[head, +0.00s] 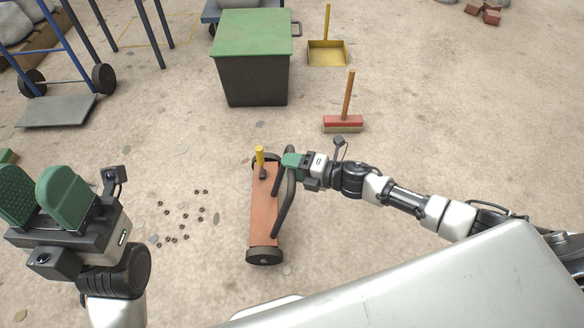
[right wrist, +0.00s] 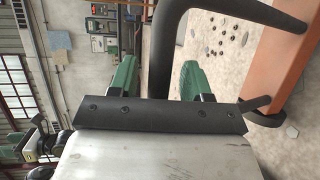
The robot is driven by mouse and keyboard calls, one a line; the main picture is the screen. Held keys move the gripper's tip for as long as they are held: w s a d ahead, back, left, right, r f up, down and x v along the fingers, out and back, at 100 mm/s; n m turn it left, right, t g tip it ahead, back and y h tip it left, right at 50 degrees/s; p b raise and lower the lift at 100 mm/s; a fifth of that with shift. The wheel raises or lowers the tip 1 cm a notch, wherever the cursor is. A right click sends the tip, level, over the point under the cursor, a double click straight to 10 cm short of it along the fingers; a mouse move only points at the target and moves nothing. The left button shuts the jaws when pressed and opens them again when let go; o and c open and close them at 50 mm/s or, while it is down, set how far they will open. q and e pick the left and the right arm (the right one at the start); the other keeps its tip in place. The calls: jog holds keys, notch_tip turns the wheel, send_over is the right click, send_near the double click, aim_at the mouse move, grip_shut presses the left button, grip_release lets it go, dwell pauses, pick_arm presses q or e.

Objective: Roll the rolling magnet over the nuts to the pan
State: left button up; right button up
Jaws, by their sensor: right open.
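The rolling magnet (head: 264,205) is an orange-brown bar with dark wheels, a curved black handle and a yellow lever. It stands on the floor in the middle of the head view. Several small dark nuts (head: 183,215) lie scattered left of it; they also show in the right wrist view (right wrist: 228,38). My right gripper (head: 287,160) is open at the handle. In the right wrist view the black handle (right wrist: 163,55) passes between its green fingers, which stand apart. My left gripper (head: 38,190) is raised at the left, open and empty. A yellow dustpan (head: 327,54) stands at the back.
A black bin with a green lid (head: 253,60) stands behind the magnet. A red broom (head: 344,122) with a wooden handle stands right of it. A blue hand truck (head: 62,85) is at the far left. Floor around the nuts is mostly clear.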

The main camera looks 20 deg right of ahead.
grip_shut()
dwell(0.3)
jog(key=shift+a, duration=0.2)
